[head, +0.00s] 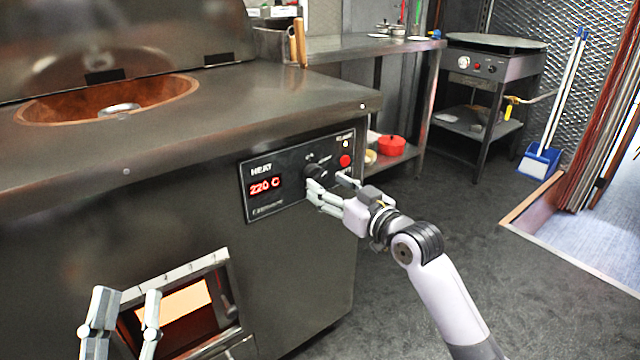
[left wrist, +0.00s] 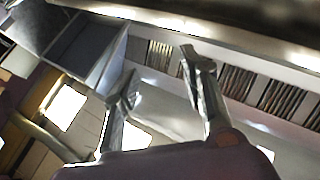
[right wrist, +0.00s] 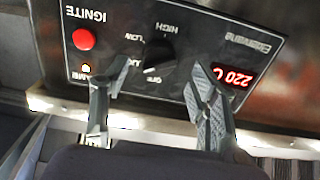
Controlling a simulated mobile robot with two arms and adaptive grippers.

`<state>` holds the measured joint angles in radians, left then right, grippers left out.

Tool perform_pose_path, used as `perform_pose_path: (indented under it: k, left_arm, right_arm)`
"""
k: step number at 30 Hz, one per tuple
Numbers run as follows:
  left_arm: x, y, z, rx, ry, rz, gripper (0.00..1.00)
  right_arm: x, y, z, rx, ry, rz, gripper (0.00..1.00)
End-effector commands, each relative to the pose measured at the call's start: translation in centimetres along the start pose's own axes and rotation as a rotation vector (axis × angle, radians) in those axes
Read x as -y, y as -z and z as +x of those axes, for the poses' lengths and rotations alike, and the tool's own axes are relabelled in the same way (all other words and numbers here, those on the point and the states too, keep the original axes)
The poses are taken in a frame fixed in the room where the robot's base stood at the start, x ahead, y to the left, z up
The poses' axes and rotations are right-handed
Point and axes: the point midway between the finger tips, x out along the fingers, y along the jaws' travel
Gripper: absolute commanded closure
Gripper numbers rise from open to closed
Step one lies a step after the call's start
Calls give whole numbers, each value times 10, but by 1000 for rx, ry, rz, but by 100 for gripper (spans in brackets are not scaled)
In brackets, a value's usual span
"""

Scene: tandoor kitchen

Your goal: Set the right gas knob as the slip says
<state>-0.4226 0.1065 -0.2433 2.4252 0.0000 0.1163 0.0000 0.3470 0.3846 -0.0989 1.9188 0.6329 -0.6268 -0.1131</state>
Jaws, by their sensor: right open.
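A black gas knob (head: 316,170) sits on the oven's control panel (head: 262,208). In the right wrist view, upside down, the knob (right wrist: 158,52) has HIGH, LOW and OFF around it, and its white mark seems to be on the OFF side. My right gripper (head: 328,182) is open at the panel; its fingers (right wrist: 156,72) stand apart on either side of the knob, and contact is unclear. My left gripper (head: 128,293) is open and empty before the glowing lower opening (head: 185,300); its fingers also show in the left wrist view (left wrist: 158,65). I see no readable slip.
The display (head: 265,186) reads 220 C. A red IGNITE button (head: 345,161) and a small amber light (head: 345,144) are beside the knob. A griddle stand (head: 495,62) with its own knobs stands at the back. The floor at right is mostly clear.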

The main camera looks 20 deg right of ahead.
Motion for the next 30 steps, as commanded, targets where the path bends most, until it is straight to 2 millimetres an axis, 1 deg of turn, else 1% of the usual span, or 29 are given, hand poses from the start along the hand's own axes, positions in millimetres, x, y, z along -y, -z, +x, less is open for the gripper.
perform_pose_path:
  k: [1,3,9,13,20,23,30]
  left_arm:
    - [-1,6,-1,-41,-2,-2,60]
    - [-2,15,-2,-94,-4,-4,60]
    - [-4,34,-4,-195,-8,-9,60]
    - [-4,39,-5,-218,-9,-10,60]
    - [-4,40,-5,-222,-9,-10,60]
    - [-4,39,-5,-221,-9,-10,60]
    - [-4,40,-5,-221,-9,-9,60]
  right_arm:
    - [0,0,9,-2,1,1,45]
    - [1,-1,18,-1,1,1,45]
    - [0,0,34,-1,1,0,45]
    - [0,0,38,1,1,1,45]
    - [0,0,38,0,1,0,45]
    - [0,0,38,0,1,0,50]
    - [0,0,38,0,1,0,66]
